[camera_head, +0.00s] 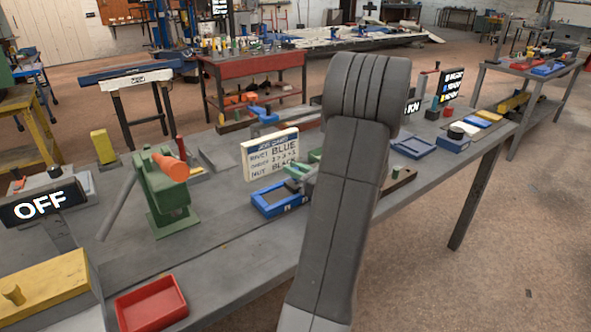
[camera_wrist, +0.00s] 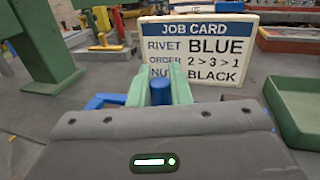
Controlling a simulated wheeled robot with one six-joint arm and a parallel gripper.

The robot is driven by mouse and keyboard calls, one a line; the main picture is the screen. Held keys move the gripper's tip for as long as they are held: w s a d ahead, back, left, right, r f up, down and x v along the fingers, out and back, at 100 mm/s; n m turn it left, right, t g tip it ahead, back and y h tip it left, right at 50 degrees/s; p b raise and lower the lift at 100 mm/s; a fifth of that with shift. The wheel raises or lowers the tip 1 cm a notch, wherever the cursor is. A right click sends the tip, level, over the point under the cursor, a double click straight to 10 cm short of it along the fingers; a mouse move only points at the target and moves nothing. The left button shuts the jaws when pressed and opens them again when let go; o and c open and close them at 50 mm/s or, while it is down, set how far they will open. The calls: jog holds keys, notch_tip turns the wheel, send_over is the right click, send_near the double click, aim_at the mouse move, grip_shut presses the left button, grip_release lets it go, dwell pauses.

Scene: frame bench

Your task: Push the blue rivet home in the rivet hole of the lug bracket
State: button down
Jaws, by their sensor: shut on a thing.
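My gripper (camera_wrist: 161,92) has light green fingers, shut on the blue rivet (camera_wrist: 160,91). The rivet's rounded blue top shows upright between the fingers; its lower part is hidden behind my dark gripper body. In the head view my arm covers much of this area, and the rivet cannot be made out. A blue tray (camera_head: 285,210) lies beside the arm there, and a blue edge (camera_wrist: 106,100) shows left of the fingers in the wrist view. I cannot make out the lug bracket or its rivet hole in either view.
The job card (camera_wrist: 196,48) stands just beyond the fingers; it reads rivet blue, order 2 > 3 > 1, nut black. A green tray (camera_wrist: 300,112) is at right. A green press (camera_head: 165,190) with an orange handle stands left, beside an OFF sign (camera_head: 42,205) and red tray (camera_head: 150,305).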

jog(key=shift+f+b, duration=0.45)
jog(key=shift+f, duration=0.25)
jog(key=c, duration=1.3)
grip_release()
jog(key=shift+o, duration=0.2)
jog(key=v, duration=1.4)
jog(key=shift+r+b, duration=0.1)
jog(key=shift+b, duration=0.25)
jog(key=shift+a, duration=0.1)
jog(key=p+x, duration=0.1)
jog(key=x, duration=1.2)
jog(key=shift+w+a, duration=0.2)
jog(key=shift+a, duration=0.05)
jog(key=shift+w+a+r, duration=0.1)
jog(key=shift+w, duration=0.05)
jog(key=shift+r, duration=0.15)
